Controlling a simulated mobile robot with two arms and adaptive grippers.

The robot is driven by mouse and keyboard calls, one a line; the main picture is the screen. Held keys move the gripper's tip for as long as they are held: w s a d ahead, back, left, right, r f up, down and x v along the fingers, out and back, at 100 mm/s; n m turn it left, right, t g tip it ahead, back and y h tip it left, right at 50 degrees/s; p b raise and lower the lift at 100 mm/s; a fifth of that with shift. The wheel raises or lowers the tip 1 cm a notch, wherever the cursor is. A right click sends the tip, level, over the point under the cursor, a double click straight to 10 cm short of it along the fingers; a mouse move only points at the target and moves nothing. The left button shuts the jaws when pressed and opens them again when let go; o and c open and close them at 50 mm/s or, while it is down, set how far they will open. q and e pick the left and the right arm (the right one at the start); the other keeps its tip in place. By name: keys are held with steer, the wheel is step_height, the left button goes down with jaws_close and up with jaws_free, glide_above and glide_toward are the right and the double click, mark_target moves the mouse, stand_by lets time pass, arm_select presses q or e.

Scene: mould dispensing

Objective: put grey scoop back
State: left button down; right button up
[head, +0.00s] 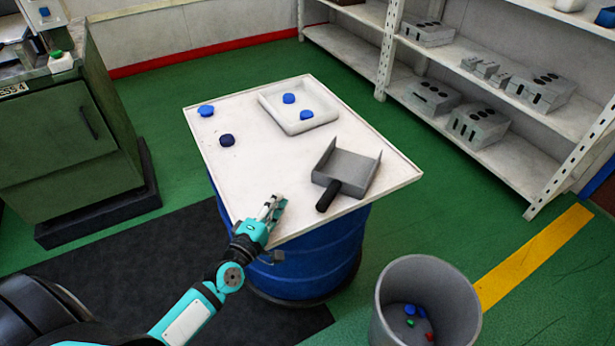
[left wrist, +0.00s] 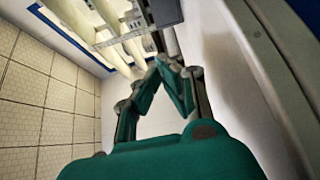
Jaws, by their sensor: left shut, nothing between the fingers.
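The grey scoop (head: 349,167) with a black handle (head: 328,195) lies on the white tabletop (head: 233,172), near its right front part. Its handle points toward the front edge. My left gripper (head: 273,204) is at the front edge of the tabletop, to the left of the scoop handle and apart from it. It is shut and empty. In the left wrist view the gripper fingers (left wrist: 170,70) come together with nothing between them. A grey shape at the top of that view (left wrist: 166,12) is cut off, so I cannot tell what it is. My right gripper is not in view.
A white tray (head: 268,107) with two blue pieces sits at the tabletop's back. A blue piece (head: 206,110) and a dark blue piece (head: 227,140) lie at left. A blue drum (head: 313,255) supports the tabletop. A grey bin (head: 387,300) with small coloured pieces stands at front right.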

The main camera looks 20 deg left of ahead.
mark_target(321, 174)
arm_select(q)
steer(key=w, duration=0.7)
steer(key=shift+w+d, duration=0.15)
steer(key=shift+w, duration=0.15)
steer(key=w+d, duration=0.2)
steer(key=shift+w+d+p, duration=0.1)
steer(key=shift+w+p, duration=0.25)
steer(key=shift+w+d, duration=0.3)
steer(key=shift+d, duration=0.05)
steer(key=w+d, duration=0.3)
steer(key=shift+d, duration=0.2)
steer(key=shift+a, duration=0.1)
